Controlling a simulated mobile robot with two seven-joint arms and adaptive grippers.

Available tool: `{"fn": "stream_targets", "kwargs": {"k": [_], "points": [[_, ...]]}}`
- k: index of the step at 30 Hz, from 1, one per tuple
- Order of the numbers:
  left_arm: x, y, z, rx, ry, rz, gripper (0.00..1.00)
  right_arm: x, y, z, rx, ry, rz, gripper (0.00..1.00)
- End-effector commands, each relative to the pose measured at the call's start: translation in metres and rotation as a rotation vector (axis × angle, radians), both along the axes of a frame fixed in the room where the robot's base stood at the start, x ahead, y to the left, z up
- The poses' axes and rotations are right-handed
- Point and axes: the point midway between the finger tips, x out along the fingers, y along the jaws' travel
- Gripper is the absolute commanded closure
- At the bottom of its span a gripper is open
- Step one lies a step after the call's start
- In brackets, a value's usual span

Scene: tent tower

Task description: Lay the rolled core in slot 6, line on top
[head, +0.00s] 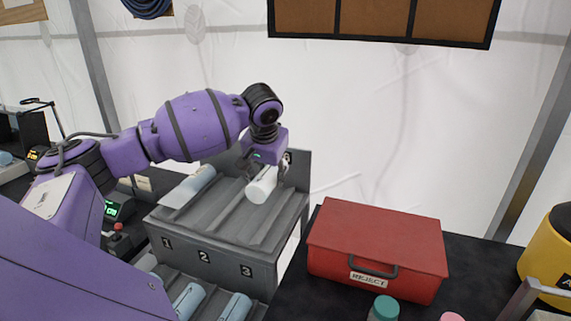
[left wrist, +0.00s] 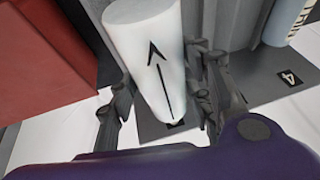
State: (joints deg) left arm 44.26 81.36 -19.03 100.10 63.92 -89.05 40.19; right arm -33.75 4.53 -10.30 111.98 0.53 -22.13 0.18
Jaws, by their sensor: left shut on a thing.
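A white core (head: 262,187) is in my left gripper (head: 264,172), at the right side of the grey slotted rack (head: 212,232). The gripper is shut around its sides. In the left wrist view the core (left wrist: 148,45) sits between the fingers, with a black arrow line facing the camera. The core is over or in the back right slot; I cannot tell if it touches the bottom. The number plate (head: 289,157) behind it is partly hidden by the gripper. My right gripper is not in view.
Another pale core (head: 194,186) lies in the rack's left slot; plate 4 (left wrist: 288,77) is near it in the wrist view. Lower cores (head: 187,300) lie at the rack's front. The red reject box (head: 378,245) stands close on the right. Jars (head: 384,308) stand before it.

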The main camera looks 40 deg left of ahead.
Motion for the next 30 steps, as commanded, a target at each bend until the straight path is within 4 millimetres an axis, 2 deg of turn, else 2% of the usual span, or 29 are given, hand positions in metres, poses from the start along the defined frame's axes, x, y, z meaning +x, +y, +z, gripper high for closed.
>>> {"fn": "stream_targets", "kwargs": {"k": [14,20,30], "points": [[0.0,0.0,0.003,0.001,-0.003,0.0,0.96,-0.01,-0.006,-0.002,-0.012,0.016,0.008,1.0],[-0.001,-0.001,0.009,-0.006,-0.011,0.005,0.96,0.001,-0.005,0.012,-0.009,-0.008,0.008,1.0],[-0.001,0.0,-0.024,-0.005,-0.002,0.004,0.96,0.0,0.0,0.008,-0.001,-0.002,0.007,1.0]]}}
